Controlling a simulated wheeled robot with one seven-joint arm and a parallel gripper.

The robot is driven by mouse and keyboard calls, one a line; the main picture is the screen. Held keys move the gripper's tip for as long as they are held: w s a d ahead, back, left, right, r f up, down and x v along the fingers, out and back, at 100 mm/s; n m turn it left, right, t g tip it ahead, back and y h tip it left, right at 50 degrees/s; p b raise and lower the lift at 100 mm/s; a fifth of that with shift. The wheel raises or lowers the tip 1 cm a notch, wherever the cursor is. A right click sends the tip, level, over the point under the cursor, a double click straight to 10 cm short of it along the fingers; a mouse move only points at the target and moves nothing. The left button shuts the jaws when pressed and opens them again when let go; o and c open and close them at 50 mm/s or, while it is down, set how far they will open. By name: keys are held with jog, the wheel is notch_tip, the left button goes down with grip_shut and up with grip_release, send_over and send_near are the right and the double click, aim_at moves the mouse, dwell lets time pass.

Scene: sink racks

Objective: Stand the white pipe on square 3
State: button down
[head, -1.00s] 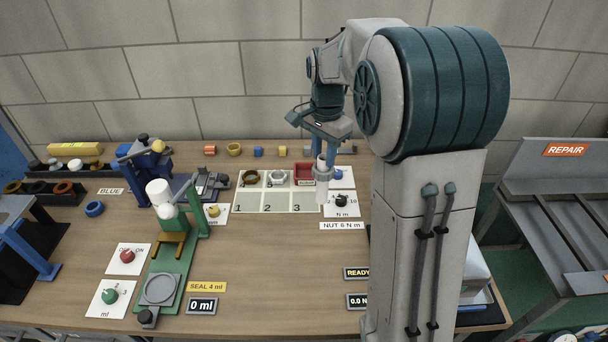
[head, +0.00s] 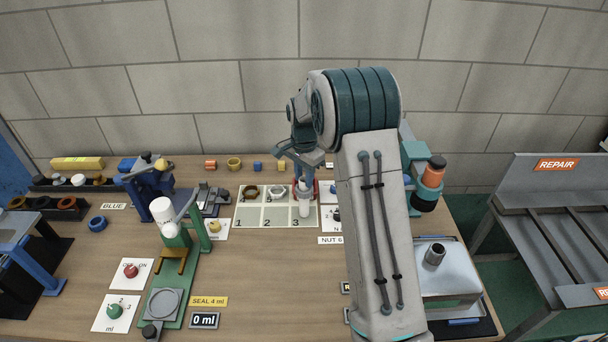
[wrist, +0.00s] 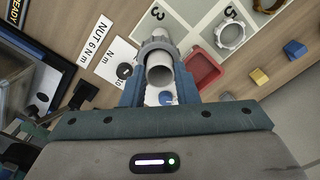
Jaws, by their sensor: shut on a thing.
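The white pipe (head: 304,207) is upright, held in my gripper (head: 303,184). In the wrist view the pipe (wrist: 160,70) shows end-on between the two blue fingers of my gripper (wrist: 160,88), which are shut on it. In the head view the pipe's lower end appears over square 3 (head: 296,223), the front right square of the pale board. I cannot tell whether it touches the board. The printed 3 shows beyond the pipe in the wrist view (wrist: 159,14).
Behind square 3 is a red tray (wrist: 203,70), with a pale ring (wrist: 230,34) beside it. Squares 1 (head: 246,217) and 2 (head: 272,217) are empty. A knob plate and the NUT label (wrist: 97,37) lie close by. The green press (head: 195,235) stands left.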

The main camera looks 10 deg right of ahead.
jog(key=shift+f, duration=0.35)
jog(key=shift+f, duration=0.15)
jog(key=c, duration=1.1)
grip_release()
